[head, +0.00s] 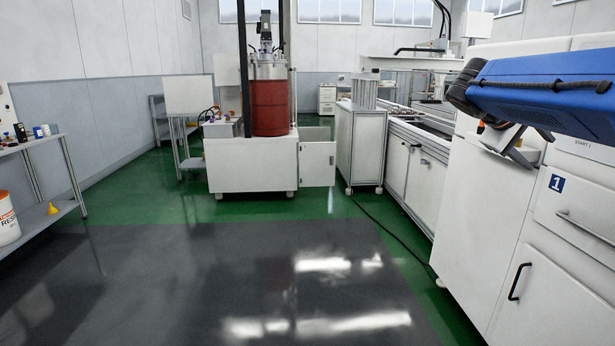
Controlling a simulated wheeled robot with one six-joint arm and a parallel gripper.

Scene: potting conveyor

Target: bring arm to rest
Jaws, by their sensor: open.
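My arm shows at the right edge as a blue link with a black cable along it, held in front of the white cabinets (475,200). My gripper (512,148) hangs below the dark joint at the arm's left end. It is partly hidden by the arm. Its grey jaws are open, and I see nothing held between them.
A white cabinet with a number 1 label (557,183) stands close at right. A red drum (270,105) stands on a white base (240,165) at centre back. A shelf (50,212) with small containers is at left. A black cable (385,225) crosses the floor; the grey floor in front is clear.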

